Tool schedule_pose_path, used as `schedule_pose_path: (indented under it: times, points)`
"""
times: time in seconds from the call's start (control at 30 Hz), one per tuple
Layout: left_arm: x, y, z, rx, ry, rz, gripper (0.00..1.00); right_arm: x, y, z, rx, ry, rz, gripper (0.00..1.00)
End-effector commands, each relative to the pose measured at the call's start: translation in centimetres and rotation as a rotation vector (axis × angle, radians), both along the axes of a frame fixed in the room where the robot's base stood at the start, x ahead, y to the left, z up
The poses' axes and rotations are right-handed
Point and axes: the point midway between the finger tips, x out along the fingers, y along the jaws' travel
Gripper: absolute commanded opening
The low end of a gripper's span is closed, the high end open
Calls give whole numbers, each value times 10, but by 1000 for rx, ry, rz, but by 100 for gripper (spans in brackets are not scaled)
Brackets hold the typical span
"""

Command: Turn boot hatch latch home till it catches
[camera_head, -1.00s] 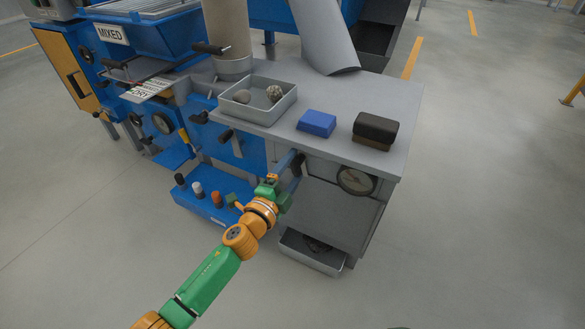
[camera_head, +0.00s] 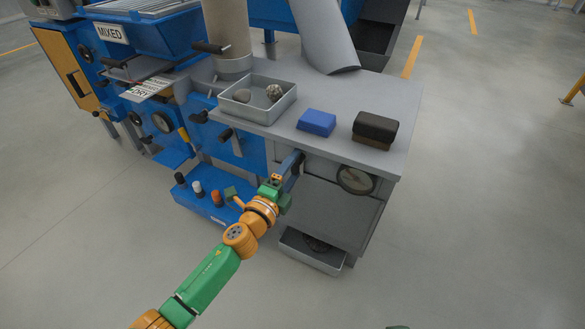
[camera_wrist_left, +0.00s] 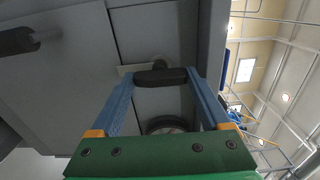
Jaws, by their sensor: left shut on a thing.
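The latch handle (camera_wrist_left: 160,77) is a dark bar on a round pivot on the front of the grey cabinet. In the left wrist view it lies across between my two blue fingertips, roughly level in that picture. My left gripper (camera_wrist_left: 161,80) is shut on it, one finger at each end. In the head view my left gripper (camera_head: 288,170) reaches up to the cabinet front, and the dark handle (camera_head: 299,164) shows just at its fingertips. Whether the latch has caught cannot be seen.
On the grey worktop (camera_head: 340,90) are a grey tray (camera_head: 262,118), a blue block (camera_head: 317,122) and a dark brush-like block (camera_head: 376,128). A lower tray (camera_head: 312,254) juts out below.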

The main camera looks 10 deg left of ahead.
Motion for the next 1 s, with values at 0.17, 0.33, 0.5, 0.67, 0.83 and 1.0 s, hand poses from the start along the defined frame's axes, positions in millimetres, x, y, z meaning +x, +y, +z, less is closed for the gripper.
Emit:
schedule_pose_path:
  times: [0.17, 0.33, 0.5, 0.67, 0.83, 1.0]
  points:
    - [0, 0, -1, 4, 1, -1, 100, 0, 0, 0, 0, 1, 0, 0]
    - [-1, 0, -1, 2, 0, 0, 100, 0, 0, 0, 0, 1, 0, 0]
    - [-17, 6, 1, 1, 3, 0, 100, 0, -1, -11, -7, 16, 1, 0]
    - [-45, 16, 1, 3, 3, -1, 100, 2, -1, -26, -8, 24, 0, 0]
    - [-65, 24, -1, 2, 2, -1, 100, 2, -1, -35, -7, 25, 0, 0]
    - [-67, 25, -1, 3, 1, -1, 100, 2, -1, -37, -8, 26, 0, 0]
